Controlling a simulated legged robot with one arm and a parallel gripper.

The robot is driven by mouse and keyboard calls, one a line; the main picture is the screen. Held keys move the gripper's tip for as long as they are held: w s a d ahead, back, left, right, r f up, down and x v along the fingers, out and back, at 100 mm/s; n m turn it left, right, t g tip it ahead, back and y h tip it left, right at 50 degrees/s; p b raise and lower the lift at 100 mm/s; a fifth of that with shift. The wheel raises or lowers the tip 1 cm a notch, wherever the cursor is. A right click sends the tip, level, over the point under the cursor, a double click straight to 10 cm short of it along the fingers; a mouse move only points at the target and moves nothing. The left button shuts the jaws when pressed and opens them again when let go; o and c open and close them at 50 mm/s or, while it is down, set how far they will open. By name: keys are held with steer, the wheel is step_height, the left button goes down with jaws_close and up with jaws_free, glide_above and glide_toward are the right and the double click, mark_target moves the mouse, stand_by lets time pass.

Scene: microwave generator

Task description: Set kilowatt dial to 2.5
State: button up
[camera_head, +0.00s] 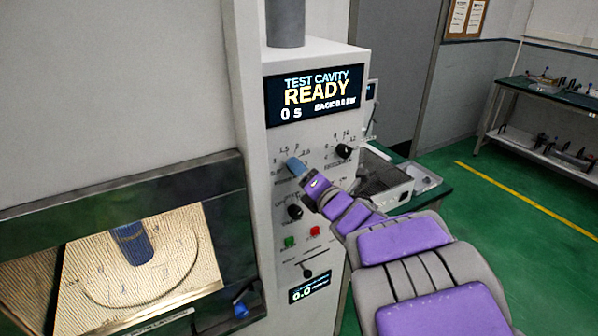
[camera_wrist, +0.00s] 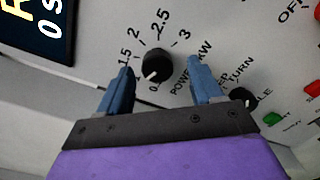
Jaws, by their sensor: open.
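The kilowatt dial (camera_wrist: 155,66) is a round black knob with a white mark, on the grey panel. Numbers 1.5, 2, 2.5 and 3 and the letters kW are printed around it. Its white mark points toward the bottom of the wrist view, near a label beginning with 0 that is partly hidden. My gripper (camera_wrist: 160,64) is open, with one blue finger on each side of the dial. I cannot tell whether the fingers touch it. In the head view my gripper (camera_head: 297,166) is at the panel's upper left dial and hides it.
A display (camera_head: 314,95) reads TEST CAVITY READY, 0 s. Other knobs are at the upper right (camera_head: 344,150) and below (camera_head: 295,212). Green (camera_head: 289,242) and red (camera_head: 314,231) buttons sit lower. A lit cavity (camera_head: 140,265) is on the left. Green floor is open at right.

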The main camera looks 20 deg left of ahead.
steer(key=shift+x, duration=1.35)
steer(key=shift+s+a, duration=0.15)
steer(key=shift+s, duration=0.05)
steer(key=shift+d, duration=0.2)
steer(key=shift+c, duration=0.7)
steer(key=c, duration=0.9)
